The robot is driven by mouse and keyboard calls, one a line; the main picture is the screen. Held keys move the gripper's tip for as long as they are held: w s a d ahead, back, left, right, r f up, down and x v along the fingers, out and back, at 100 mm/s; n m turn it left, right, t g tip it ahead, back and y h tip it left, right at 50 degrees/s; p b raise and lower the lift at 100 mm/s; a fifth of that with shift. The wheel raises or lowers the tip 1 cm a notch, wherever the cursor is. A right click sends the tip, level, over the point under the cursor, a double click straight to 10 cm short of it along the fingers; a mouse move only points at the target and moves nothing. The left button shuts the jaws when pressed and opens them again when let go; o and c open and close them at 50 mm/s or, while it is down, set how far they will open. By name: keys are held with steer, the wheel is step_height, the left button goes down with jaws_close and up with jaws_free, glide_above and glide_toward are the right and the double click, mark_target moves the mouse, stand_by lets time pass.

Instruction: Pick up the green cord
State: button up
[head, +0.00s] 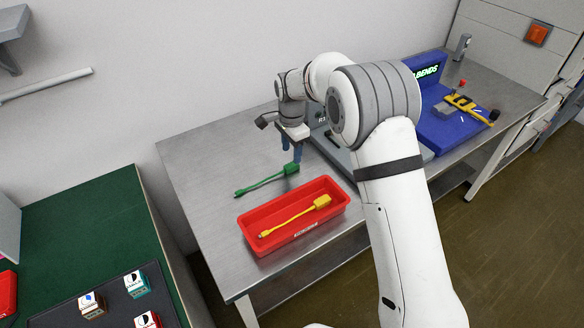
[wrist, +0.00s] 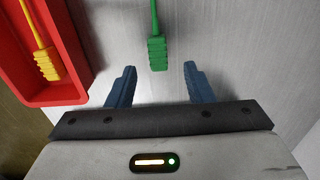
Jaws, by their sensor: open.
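The green cord (head: 267,181) lies on the metal table behind the red bin, its thick connector end at the right in the head view. In the wrist view the green cord's ribbed connector (wrist: 157,53) points toward my gripper (wrist: 157,85), between and just beyond the fingertips. My gripper (head: 291,154) is open and empty, its blue fingers pointing down near the connector end. The fingers do not appear to touch the cord. How high they are above the table I cannot tell.
A red bin (head: 337,205) with a yellow cord (head: 297,215) in it stands close by the green cord. A blue test station (head: 444,133) stands at the table's far right. The metal table (head: 205,160) is clear left of the green cord.

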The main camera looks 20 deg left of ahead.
mark_target(292, 165)
step_height(292, 165, down, 5)
steer(key=shift+s+r+p, duration=0.1)
steer(key=shift+s+p, duration=0.05)
steer(key=shift+p, duration=0.2)
steer(key=shift+c, duration=0.6)
jaws_close()
